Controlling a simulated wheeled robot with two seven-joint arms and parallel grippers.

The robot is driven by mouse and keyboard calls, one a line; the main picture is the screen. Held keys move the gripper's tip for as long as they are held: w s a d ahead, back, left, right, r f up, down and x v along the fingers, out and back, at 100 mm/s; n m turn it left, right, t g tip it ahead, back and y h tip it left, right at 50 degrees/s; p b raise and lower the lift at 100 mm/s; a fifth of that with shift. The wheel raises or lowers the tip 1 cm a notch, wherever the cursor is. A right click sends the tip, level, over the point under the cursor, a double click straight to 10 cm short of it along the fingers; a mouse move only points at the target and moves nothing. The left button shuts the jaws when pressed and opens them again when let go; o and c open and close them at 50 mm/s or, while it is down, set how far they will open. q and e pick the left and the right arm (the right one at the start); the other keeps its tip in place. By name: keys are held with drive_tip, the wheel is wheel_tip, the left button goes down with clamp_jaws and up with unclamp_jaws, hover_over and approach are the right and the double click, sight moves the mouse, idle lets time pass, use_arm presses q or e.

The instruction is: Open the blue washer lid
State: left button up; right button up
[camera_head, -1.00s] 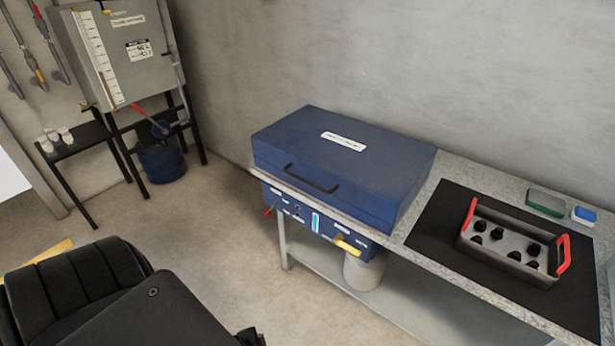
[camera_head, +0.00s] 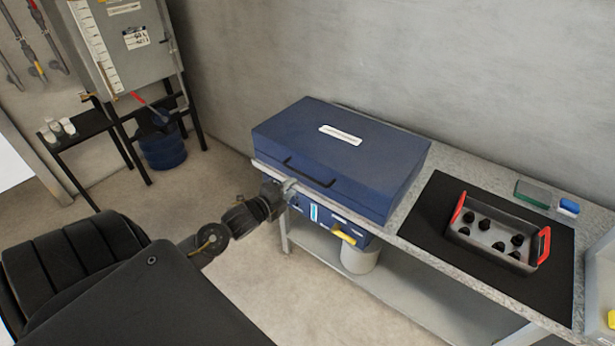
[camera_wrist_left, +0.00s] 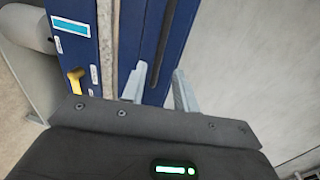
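The blue washer (camera_head: 337,208) stands on the bench with its lid (camera_head: 340,150) down. A dark bar handle (camera_head: 308,172) runs along the lid's front. My left gripper (camera_head: 286,188) is at the front of the washer, by the left end of the handle. In the left wrist view, the two pale fingers of my left gripper (camera_wrist_left: 160,88) are apart. The dark handle (camera_wrist_left: 162,48) runs up from between them, and nothing looks clamped. Whether the fingers touch it is unclear. My right gripper is out of view.
A black mat (camera_head: 430,215) right of the washer holds a grey tray with red handles (camera_head: 490,240). A yellow-handled valve (camera_head: 343,237) sticks out below the lid, above a pale bucket (camera_head: 359,258). Bare wall stands behind; floor is open at left.

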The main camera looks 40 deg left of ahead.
sight(308, 176)
use_arm(q)
drive_tip(key=p+x, duration=0.1)
drive_tip(key=x, duration=0.8)
drive_tip(key=shift+w, duration=0.1)
clamp_jaws()
